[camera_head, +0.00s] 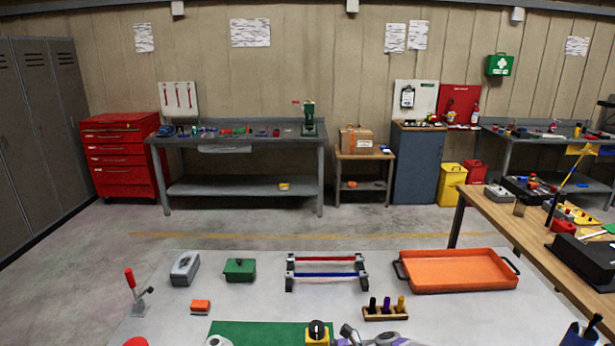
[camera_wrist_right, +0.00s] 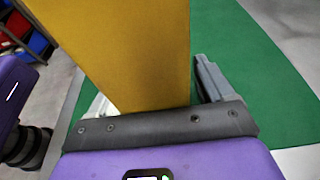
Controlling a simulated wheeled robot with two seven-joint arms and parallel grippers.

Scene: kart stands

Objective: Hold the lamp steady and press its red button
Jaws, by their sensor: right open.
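The lamp appears to be the yellow body with a black top (camera_head: 317,334) at the bottom edge of the head view, by the green mat. Its lower part is cut off, and I see no red button on it. In the right wrist view a large yellow body (camera_wrist_right: 125,50) stands between the fingers of my right gripper (camera_wrist_right: 155,95). The gripper is open. The right finger is slightly apart from the yellow side; the left finger is mostly hidden behind the yellow body. Grey and purple parts of mine show right of the lamp in the head view. My left gripper cannot be made out.
The green mat (camera_head: 258,333) lies on a pale table. Around it are an orange tray (camera_head: 458,287), a rack with red and blue bars (camera_head: 328,260), a block of screwdrivers (camera_head: 385,314), a green box (camera_head: 239,269), an orange block (camera_head: 200,306) and a red-handled clamp (camera_head: 130,279).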

